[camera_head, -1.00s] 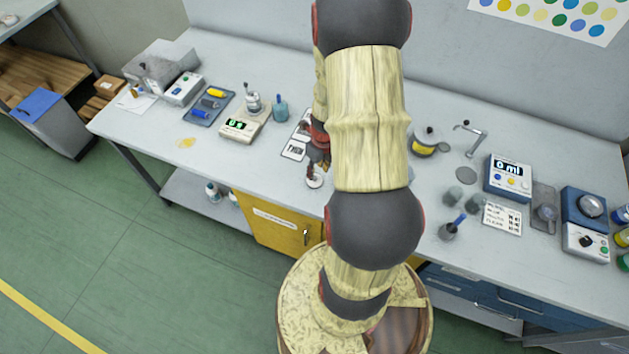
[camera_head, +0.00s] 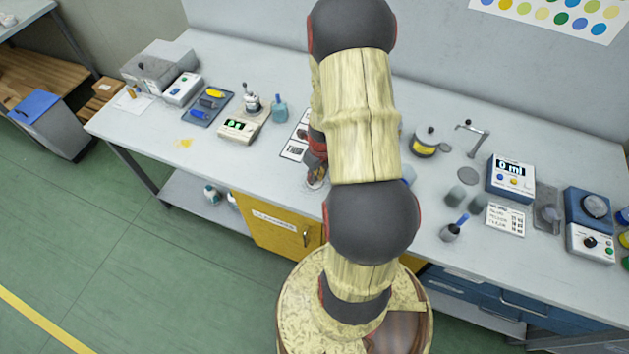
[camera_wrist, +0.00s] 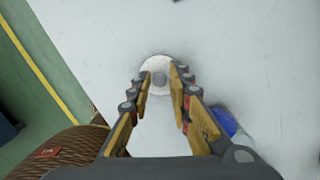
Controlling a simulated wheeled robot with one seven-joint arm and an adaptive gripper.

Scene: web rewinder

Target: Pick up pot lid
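The pot lid is a small pale round disc (camera_wrist: 155,62) with a grey knob in its middle, lying on the light worktop in the wrist view. My gripper (camera_wrist: 161,76) is open above it, with a fingertip on either side of the knob and visible gaps. Whether the fingertips are down at knob height I cannot tell. In the head view my gripper (camera_head: 316,168) is low over the worktop near its front edge. It hides most of the lid (camera_head: 314,184) there.
A blue object (camera_wrist: 222,121) lies close to the right finger. A yellow-banded pot (camera_head: 425,147) stands to the right, before a tap (camera_head: 477,138). A printed sheet (camera_head: 295,148) lies left of my gripper. A scale (camera_head: 239,128) stands farther left.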

